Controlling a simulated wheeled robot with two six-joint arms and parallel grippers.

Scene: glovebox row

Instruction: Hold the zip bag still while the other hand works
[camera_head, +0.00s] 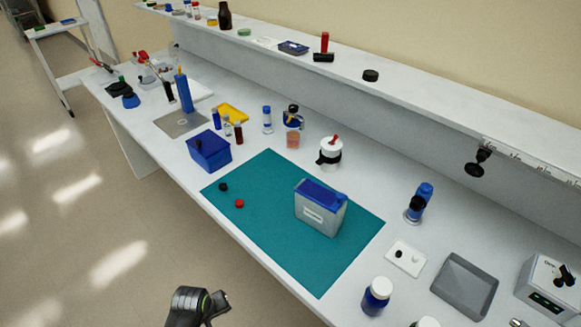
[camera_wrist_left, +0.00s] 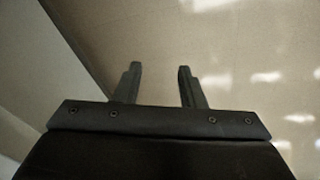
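The zip bag appears to be the grey, box-shaped pouch with a blue top and a white label (camera_head: 318,216). It stands upright on the teal mat (camera_head: 290,262), right of the mat's middle, and nothing touches it. My left gripper (camera_wrist_left: 157,78) is open and empty in the left wrist view, with floor and a pale panel behind its fingers. A dark part of my arm (camera_head: 190,303) shows at the bottom edge of the head view, off the bench's front edge and well apart from the bag. My right gripper is not in view.
Black (camera_head: 223,187) and red (camera_head: 239,203) caps lie on the mat's left part. A blue box (camera_head: 209,151) stands beyond its left corner. A white jar (camera_head: 330,152) stands behind. A blue bottle (camera_head: 376,296) and grey tray (camera_head: 465,284) are to the right. The mat's front is clear.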

